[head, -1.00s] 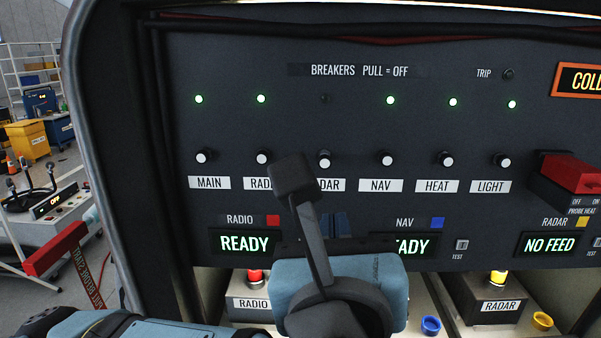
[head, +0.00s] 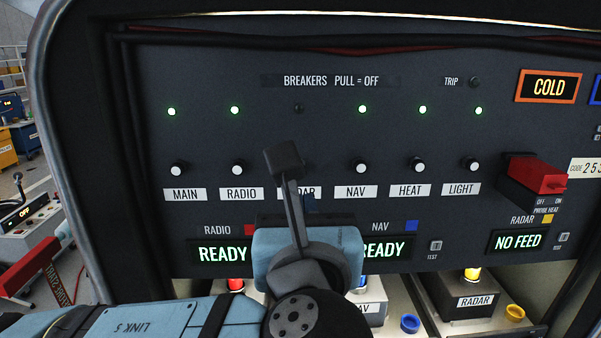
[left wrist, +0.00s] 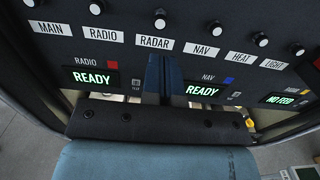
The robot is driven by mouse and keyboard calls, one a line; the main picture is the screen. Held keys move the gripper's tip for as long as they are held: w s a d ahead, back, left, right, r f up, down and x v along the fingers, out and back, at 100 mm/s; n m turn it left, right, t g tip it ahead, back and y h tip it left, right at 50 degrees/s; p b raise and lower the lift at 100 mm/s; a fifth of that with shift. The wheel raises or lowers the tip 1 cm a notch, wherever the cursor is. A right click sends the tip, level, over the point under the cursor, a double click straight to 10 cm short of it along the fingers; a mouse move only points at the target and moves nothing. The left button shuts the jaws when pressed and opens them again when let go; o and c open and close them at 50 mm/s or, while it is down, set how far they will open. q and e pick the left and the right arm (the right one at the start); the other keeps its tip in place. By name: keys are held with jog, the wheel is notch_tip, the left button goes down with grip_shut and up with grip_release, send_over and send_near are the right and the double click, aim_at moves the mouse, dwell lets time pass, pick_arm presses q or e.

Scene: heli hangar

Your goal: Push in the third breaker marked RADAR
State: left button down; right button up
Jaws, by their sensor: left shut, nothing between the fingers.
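The RADAR breaker (left wrist: 159,18) is a black knob with a pale tip, third in the row, above its RADAR label (left wrist: 154,42). In the head view, a dark bracket above my left wrist hides this breaker and part of the label. The lamp above it (head: 299,108) is dark; the other breakers' lamps are green. I cannot tell how far the knob stands out. My left gripper (head: 309,202) is shut and empty, its blue fingers pointing at the panel. In the left wrist view its fingertips (left wrist: 163,58) show just below the RADAR label, below the knob. My right gripper is out of view.
The RADIO breaker (head: 238,170) and NAV breaker (head: 361,168) flank the RADAR one closely. A red guarded switch (head: 537,182) juts out at the right. The radar display (head: 518,241) reads NO FEED. Black cables (head: 300,38) run along the panel top.

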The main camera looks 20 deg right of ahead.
pick_arm(q)
jog(key=p+x, duration=0.2)
jog(key=x, duration=0.6)
jog(key=shift+s, duration=0.1)
jog(key=shift+r, duration=0.1)
